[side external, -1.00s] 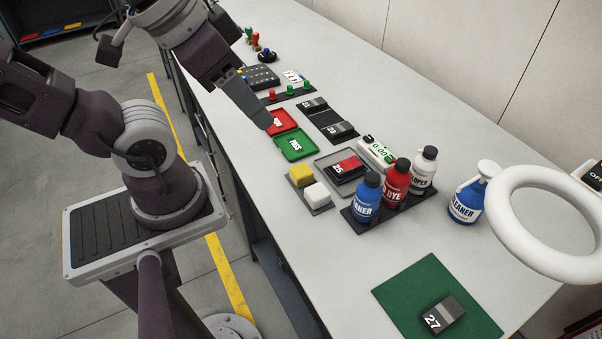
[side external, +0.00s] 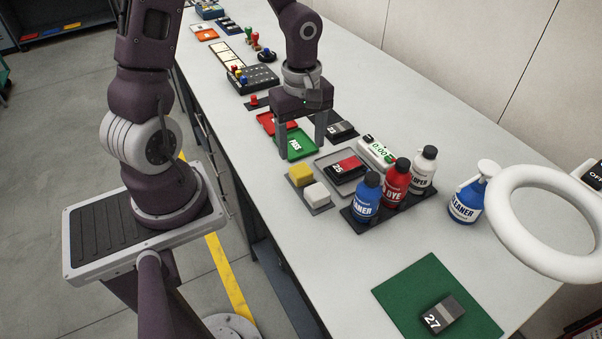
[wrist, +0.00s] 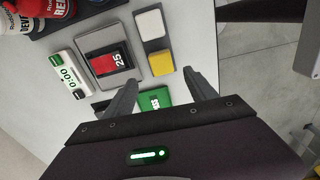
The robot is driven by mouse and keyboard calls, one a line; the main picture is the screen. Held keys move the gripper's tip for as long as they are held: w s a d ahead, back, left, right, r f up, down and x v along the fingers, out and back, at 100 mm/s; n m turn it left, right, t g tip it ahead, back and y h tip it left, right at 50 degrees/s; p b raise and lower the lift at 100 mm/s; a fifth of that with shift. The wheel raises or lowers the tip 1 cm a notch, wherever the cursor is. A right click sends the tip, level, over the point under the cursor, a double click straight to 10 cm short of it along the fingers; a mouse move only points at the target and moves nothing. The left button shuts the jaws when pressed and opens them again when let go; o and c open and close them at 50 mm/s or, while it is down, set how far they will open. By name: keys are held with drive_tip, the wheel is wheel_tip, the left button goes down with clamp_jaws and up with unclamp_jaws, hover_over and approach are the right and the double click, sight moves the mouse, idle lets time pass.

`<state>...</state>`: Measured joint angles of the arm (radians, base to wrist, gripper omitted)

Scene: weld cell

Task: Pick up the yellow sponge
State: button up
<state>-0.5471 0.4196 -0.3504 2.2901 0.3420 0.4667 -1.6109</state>
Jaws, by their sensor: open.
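The yellow sponge (side external: 300,173) lies on a small dark tray (side external: 320,207) beside a white block (side external: 317,194). In the wrist view the yellow sponge (wrist: 161,63) is ahead of my fingers, with the white block (wrist: 150,24) beyond it. My gripper (side external: 301,148) is open and points down over the green PASS tray, with nothing between its fingers. It stands apart from the sponge, on its far side in the side view. In the wrist view the open fingers (wrist: 160,85) frame part of the green tray.
The green PASS tray (side external: 290,152) and red tray (side external: 268,122) are close to my gripper. A grey tray with a red-and-black block (side external: 346,168), a timer (side external: 377,153) and several bottles (side external: 396,182) stand right of the sponge.

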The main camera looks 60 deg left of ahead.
sight(301, 169)
wheel_tip(301, 169, down, 8)
drive_tip(key=shift+s+d+r, duration=0.15)
drive_tip(key=c, duration=1.4)
wheel_tip(301, 169, up, 10)
drive_tip(key=shift+r, duration=0.1)
